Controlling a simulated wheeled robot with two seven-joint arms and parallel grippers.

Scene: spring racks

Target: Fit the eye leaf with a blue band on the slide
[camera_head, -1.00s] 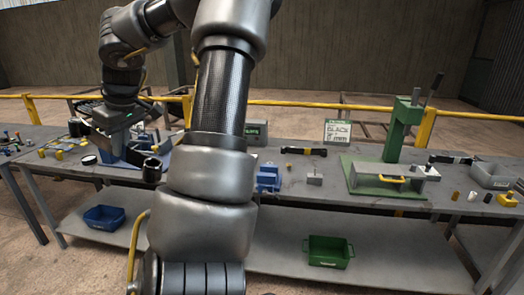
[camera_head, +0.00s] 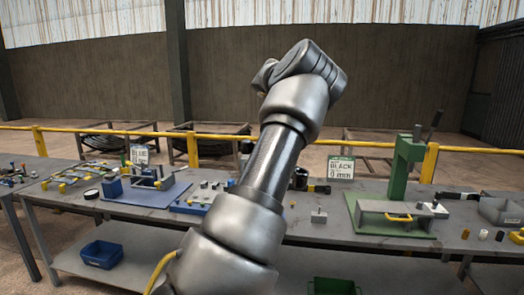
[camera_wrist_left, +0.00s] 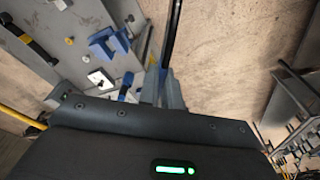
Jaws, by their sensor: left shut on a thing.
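In the left wrist view my left gripper (camera_wrist_left: 163,88) is shut on a long, thin black leaf (camera_wrist_left: 175,30). The leaf points away from the gripper, and a bit of blue shows close to the fingertips. In the head view my left arm crosses the middle, and its gripper and the held leaf are hidden behind it. A blue fixture (camera_head: 145,190) with a grey upright part stands on the bench at the left, beside a sign reading BLUE (camera_head: 139,155). I cannot tell for certain which part is the slide. My right gripper is not in view.
A green press (camera_head: 402,165) stands on a green plate at the right, near a BLACK sign (camera_head: 340,167). A blue tray of small parts (camera_head: 198,198) and a grey block (camera_head: 318,215) sit on the bench. Another black leaf (camera_head: 319,189) lies behind my arm. Bins (camera_head: 101,254) sit below.

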